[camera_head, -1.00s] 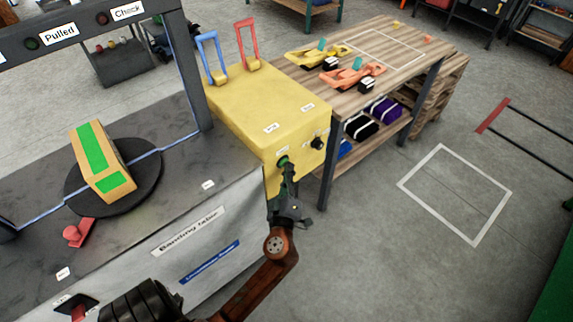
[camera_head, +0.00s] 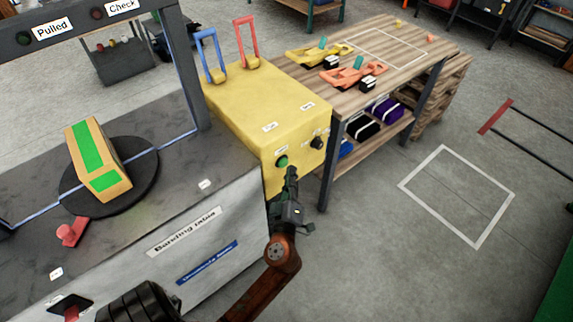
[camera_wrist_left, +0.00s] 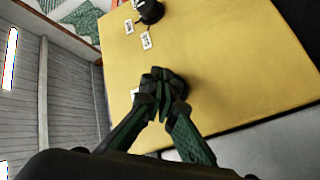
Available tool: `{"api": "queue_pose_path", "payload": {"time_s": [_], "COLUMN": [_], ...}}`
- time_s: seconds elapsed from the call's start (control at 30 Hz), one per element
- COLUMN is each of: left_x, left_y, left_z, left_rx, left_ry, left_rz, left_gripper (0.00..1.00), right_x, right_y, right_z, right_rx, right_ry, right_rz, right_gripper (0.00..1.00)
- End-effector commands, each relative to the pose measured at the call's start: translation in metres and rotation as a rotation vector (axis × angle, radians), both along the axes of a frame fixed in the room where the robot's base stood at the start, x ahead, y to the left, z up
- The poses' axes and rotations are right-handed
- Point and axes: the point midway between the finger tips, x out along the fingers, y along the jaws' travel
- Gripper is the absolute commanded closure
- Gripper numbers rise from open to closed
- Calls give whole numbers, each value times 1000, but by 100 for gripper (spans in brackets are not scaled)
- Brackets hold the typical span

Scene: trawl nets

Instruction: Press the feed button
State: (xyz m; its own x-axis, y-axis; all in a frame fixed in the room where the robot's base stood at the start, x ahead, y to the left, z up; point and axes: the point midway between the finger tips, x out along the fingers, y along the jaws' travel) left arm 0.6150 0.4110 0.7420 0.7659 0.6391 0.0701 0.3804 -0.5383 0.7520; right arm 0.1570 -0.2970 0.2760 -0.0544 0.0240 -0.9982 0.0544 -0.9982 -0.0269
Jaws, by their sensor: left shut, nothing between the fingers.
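A green round button (camera_head: 281,161) sits on the front face of the yellow box (camera_head: 245,105), below a small white label I cannot read clearly. I take it to be the feed button. My left gripper (camera_head: 291,174) is shut and empty, its tips just below and right of the button. A small gap seems to show between tips and button. In the left wrist view the shut fingers (camera_wrist_left: 161,80) point at the yellow face (camera_wrist_left: 225,65) and hide the button. My right gripper is not in view.
A black knob (camera_head: 317,143) is right of the button; it also shows in the wrist view (camera_wrist_left: 150,11). The banding table (camera_head: 205,222) holds a green-strapped box (camera_head: 97,160) on a dark disc and a red lever (camera_head: 72,231). A wooden bench (camera_head: 375,62) stands behind right.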

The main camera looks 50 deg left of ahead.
Motion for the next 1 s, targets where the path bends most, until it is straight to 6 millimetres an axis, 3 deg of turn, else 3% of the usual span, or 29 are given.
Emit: {"api": "queue_pose_path", "payload": {"time_s": [0.27, 0.73, 1.0], "left_x": [0, -3, -4], "left_y": [-1, -42, -50], "left_z": [1, -3, 1], "left_rx": [0, -1, -2], "left_ry": [-1, 2, -1], "left_rz": [-1, -1, 1], "left_gripper": [100, 100, 100], "right_x": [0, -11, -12], "right_y": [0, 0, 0], "right_z": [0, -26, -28], "right_rx": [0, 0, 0], "right_ry": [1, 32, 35], "right_rz": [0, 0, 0], "right_gripper": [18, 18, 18]}}
